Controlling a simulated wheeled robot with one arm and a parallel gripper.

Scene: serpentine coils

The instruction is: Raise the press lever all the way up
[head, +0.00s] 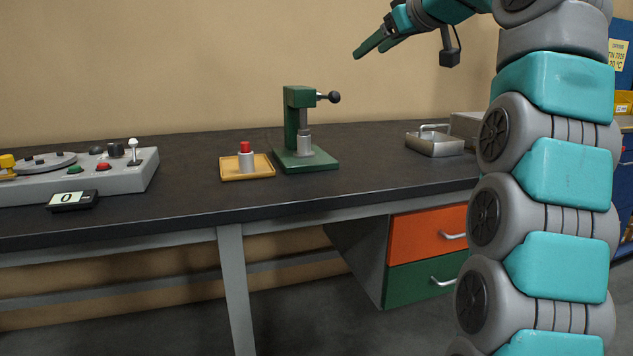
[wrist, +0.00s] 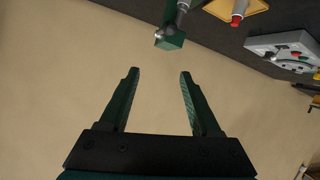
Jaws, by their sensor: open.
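The green press (head: 292,123) stands upright on the dark workbench, on a green base plate. Its press lever (head: 328,97) is a short arm that sticks out to the right near the top and ends in a dark ball knob. The lever looks about level. My gripper (head: 368,49) is above and to the right of the press, apart from it. In the wrist view my gripper (wrist: 158,72) is open, with nothing between its fingers. The press (wrist: 170,40) shows at the top of that view, beyond the fingertips, with the knob beside it.
A yellow tray (head: 228,177) holding a red-topped grey cylinder (head: 245,158) is left of the press. A control panel (head: 120,178) and a counter reading 0 (head: 72,200) are at the far left. A metal tray (head: 434,146) is to the right.

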